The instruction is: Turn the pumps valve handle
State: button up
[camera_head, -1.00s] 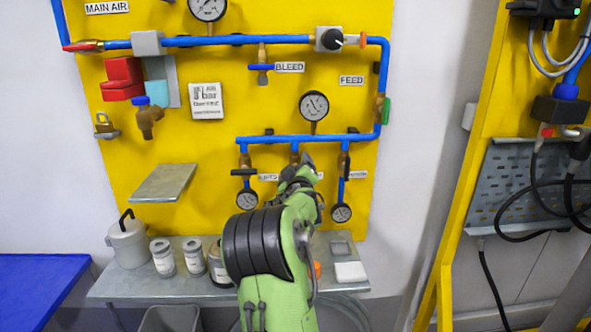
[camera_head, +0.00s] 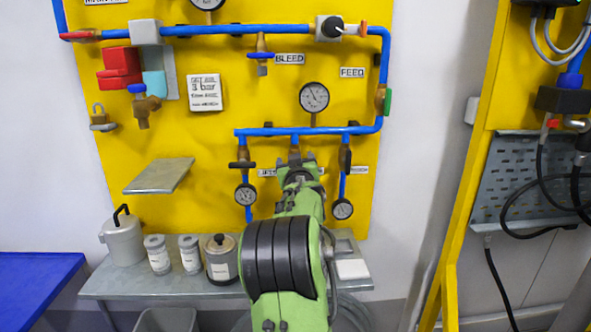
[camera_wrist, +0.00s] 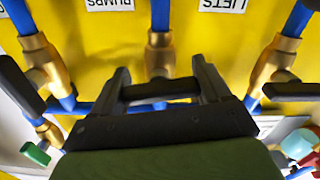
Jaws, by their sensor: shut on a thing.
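The pumps valve is the middle brass valve (camera_wrist: 160,52) on the blue pipe, with the PUMPS label (camera_wrist: 110,4) beside it in the wrist view. Its dark handle (camera_wrist: 160,90) lies crosswise in that view. My gripper (camera_wrist: 163,85) has one finger at each end of the handle and is shut on it. In the head view my gripper (camera_head: 298,165) is at the middle valve and hides the handle and most of its label.
The left valve's handle (camera_head: 242,164) is horizontal; the right valve's handle (camera_head: 346,158) looks upright. Both are close beside my gripper. Gauges (camera_head: 245,195) hang below. A shelf (camera_head: 160,176) juts out at left, and a bench (camera_head: 120,283) with cans stands below.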

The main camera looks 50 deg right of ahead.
jog(key=shift+m+b, duration=0.45)
jog(key=shift+m, duration=0.55)
jog(key=o, duration=1)
jog(key=v, duration=1.5)
jog(key=shift+s+a, duration=0.3)
